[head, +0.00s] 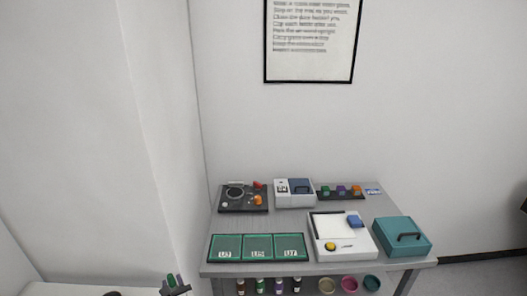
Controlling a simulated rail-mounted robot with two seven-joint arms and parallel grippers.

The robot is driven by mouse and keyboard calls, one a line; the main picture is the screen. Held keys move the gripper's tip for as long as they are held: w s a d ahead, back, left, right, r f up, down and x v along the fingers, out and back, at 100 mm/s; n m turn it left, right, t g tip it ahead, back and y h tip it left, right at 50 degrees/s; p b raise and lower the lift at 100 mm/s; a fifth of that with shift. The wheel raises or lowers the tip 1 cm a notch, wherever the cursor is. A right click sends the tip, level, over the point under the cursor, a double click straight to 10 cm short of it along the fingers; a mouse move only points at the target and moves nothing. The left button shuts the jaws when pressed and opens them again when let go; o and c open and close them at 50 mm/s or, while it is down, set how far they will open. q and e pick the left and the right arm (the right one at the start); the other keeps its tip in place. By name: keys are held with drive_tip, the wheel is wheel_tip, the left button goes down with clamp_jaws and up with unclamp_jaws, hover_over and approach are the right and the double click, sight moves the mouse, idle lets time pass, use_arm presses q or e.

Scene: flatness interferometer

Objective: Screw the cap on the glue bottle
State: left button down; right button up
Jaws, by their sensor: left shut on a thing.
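My left gripper (175,287) is at the bottom edge of the head view, left of the table and apart from it. It is shut on a small green object (171,280), too small and cut off to tell whether it is a cap or a bottle. Several small bottles (260,286) stand in a row below the table's front edge, with dark, green and purple tones. I cannot tell which is the glue bottle or whether any lacks a cap. My right gripper is not in view.
The grey table (300,222) carries three green trays (257,246), a white device (344,247), a teal case (402,237), a black board (243,205) and a white box (294,201). Round pots (348,284) sit below its front edge. A wall corner stands left of it.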

use_arm(q)
wheel_tip(320, 180, up, 4)
drive_tip(key=s+a+n+g+y, duration=0.2)
drive_tip(key=s+n+g+y, duration=0.1)
drive_tip(key=s+d+r+m+t+h, duration=0.2)
drive_tip(key=d+r+m+t+h, duration=0.1)
drive_tip(key=d+r, duration=0.95)
drive_tip(key=s+d+r+m+t+h, duration=0.3)
drive_tip(key=s+d+m+h, duration=0.4)
drive_tip(key=d, duration=0.8)
drive_tip(key=s+h, duration=0.3)
drive_tip(key=s, duration=0.1)
drive_tip(key=shift+r+h, duration=0.3)
drive_tip(key=shift+r, duration=0.1)
